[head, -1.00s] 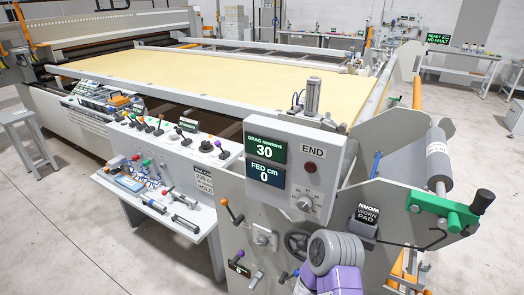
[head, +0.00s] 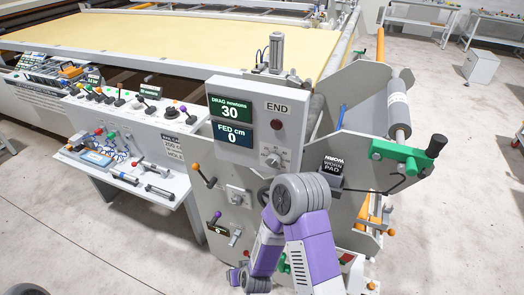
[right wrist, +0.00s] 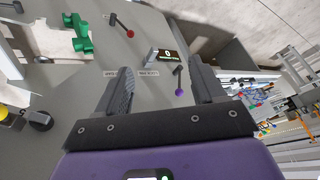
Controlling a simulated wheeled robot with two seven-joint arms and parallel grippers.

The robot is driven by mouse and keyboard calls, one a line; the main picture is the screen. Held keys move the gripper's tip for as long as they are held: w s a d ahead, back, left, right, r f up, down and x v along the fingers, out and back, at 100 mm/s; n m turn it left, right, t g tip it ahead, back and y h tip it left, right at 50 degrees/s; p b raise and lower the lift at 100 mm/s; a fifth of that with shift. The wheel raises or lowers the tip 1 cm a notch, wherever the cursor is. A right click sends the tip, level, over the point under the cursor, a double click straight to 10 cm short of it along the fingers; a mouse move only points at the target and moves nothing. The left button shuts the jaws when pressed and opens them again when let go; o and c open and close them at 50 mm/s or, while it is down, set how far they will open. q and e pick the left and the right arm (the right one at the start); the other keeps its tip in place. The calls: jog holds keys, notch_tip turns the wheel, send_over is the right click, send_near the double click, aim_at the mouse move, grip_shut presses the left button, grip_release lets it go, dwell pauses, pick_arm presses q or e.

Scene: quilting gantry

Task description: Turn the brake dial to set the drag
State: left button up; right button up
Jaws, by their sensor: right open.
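The brake dial (head: 272,158) is a round grey knob with scale marks, low on the grey END panel (head: 290,105). The green display (head: 230,110) on that panel reads DRAG newtons 30; the display below (head: 233,136) reads FED cm 0. My purple right arm rises in front of the machine, its elbow below and right of the dial, and it bends down left. My right gripper (right wrist: 160,82) is open and empty in the right wrist view, facing the grey side plate. The dial cannot be made out there. My left gripper is not in view.
An orange-knobbed lever (head: 203,175), a WORN PAD block (head: 331,172) and a green crank (head: 400,154) stand out from the machine. The floor at left is clear.

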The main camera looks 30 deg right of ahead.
aim_at(272, 163)
jog(key=w+d+r+m+t+h+p, duration=0.1)
jog(key=w+d+r+t+h, duration=0.1)
jog(key=w+r, duration=0.35)
jog(key=w+d+r+t+h, duration=0.2)
jog(key=r+t+h, duration=0.1)
jog(key=r, duration=0.6)
jog(key=s+d+r+m+h+p, duration=0.1)
jog(key=d+r+m+h, duration=0.3)
jog(key=r, duration=0.6)
jog(key=s+d+r+m+h+p, duration=0.1)
jog(key=s+d+r+h, duration=0.1)
jog(key=r+h, duration=0.65)
jog(key=w+d+y, duration=0.1)
jog(key=d, duration=0.1)
jog(key=w+d+r+y, duration=0.1)
jog(key=w+d, duration=0.1)
jog(key=w+d+r+y, duration=0.1)
jog(key=w+d, duration=0.1)
jog(key=shift+r, duration=0.15)
